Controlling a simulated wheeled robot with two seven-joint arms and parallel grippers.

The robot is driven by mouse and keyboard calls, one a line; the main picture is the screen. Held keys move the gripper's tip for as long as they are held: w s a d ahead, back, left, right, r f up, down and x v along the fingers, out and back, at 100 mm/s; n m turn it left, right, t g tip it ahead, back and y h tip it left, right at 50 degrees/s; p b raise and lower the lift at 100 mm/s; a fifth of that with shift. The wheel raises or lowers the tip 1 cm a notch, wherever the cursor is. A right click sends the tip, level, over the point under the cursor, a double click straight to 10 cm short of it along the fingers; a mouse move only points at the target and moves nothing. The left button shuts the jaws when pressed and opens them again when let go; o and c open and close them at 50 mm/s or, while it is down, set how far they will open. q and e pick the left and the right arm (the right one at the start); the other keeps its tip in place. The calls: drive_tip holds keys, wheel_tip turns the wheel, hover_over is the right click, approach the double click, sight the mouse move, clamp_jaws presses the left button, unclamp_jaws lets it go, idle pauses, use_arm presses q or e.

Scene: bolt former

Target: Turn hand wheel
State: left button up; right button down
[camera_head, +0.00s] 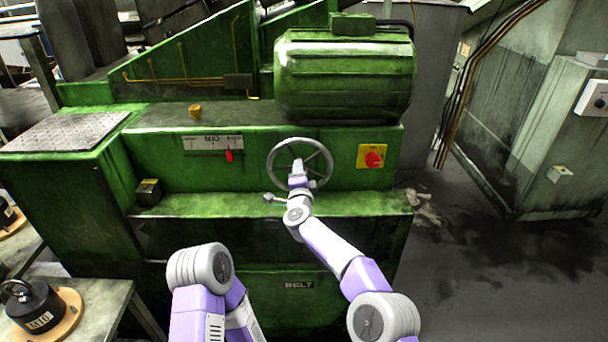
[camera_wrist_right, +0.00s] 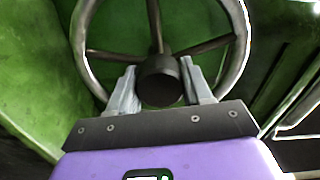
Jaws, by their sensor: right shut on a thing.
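The hand wheel (camera_head: 300,140) is a grey metal ring with spokes on the front of the green machine. My right gripper (camera_head: 298,170) is at the middle of the wheel, reaching up from below. In the right wrist view the wheel's spokes meet behind a dark round hub (camera_wrist_right: 160,82). The two grey fingers of my right gripper (camera_wrist_right: 158,78) stand on either side of this hub and are shut on it. The wheel's rim (camera_wrist_right: 240,50) passes around outside the fingers. My left arm is folded at the bottom of the head view, and its gripper is not seen.
A yellow plate with a red switch (camera_head: 373,156) is right of the wheel. A scale with a red pointer (camera_head: 229,156) is left of it. A green ledge (camera_head: 220,205) runs below. A black weight (camera_head: 35,305) stands at lower left. The floor (camera_head: 470,280) at right is open.

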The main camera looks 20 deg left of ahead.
drive_tip(key=shift+w+d+r, duration=0.2)
drive_tip(key=shift+d, duration=0.2)
drive_tip(key=shift+c, duration=2.4)
unclamp_jaws()
drive_tip(key=shift+a+f, duration=0.1)
drive_tip(key=shift+s, duration=0.1)
drive_tip(key=shift+s, duration=0.15)
drive_tip(key=shift+s, duration=0.25)
drive_tip(key=v, duration=0.6)
drive_tip(key=shift+s, duration=0.35)
